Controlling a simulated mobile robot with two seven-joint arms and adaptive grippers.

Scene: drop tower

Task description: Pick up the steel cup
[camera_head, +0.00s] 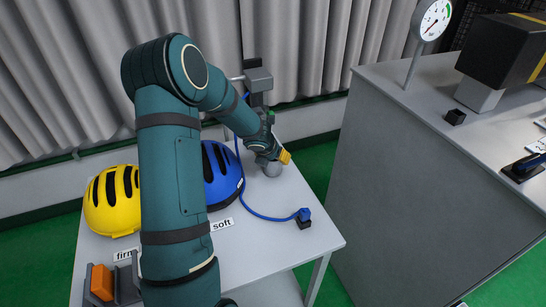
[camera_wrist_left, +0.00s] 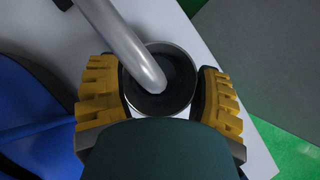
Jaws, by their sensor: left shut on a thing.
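The steel cup (camera_head: 272,169) is at the back right of the white table (camera_head: 270,258), beside the blue helmet, and partly hidden by my gripper in the head view. In the left wrist view the cup (camera_wrist_left: 182,62) shows from above as a round rim with a dark inside. My left gripper (camera_head: 280,158) is shut on the cup. Its yellow fingers (camera_wrist_left: 163,97) lie on both sides of the rim. I cannot tell whether the cup touches the table. My right gripper is in neither view.
A curved grey bar (camera_wrist_left: 126,46) crosses over the cup. A blue helmet (camera_head: 224,172) stands left of it, a yellow helmet (camera_head: 112,205) farther left. A blue cable (camera_head: 262,216) runs to a plug (camera_head: 304,215). A grey cabinet (camera_head: 410,180) stands right, across a gap.

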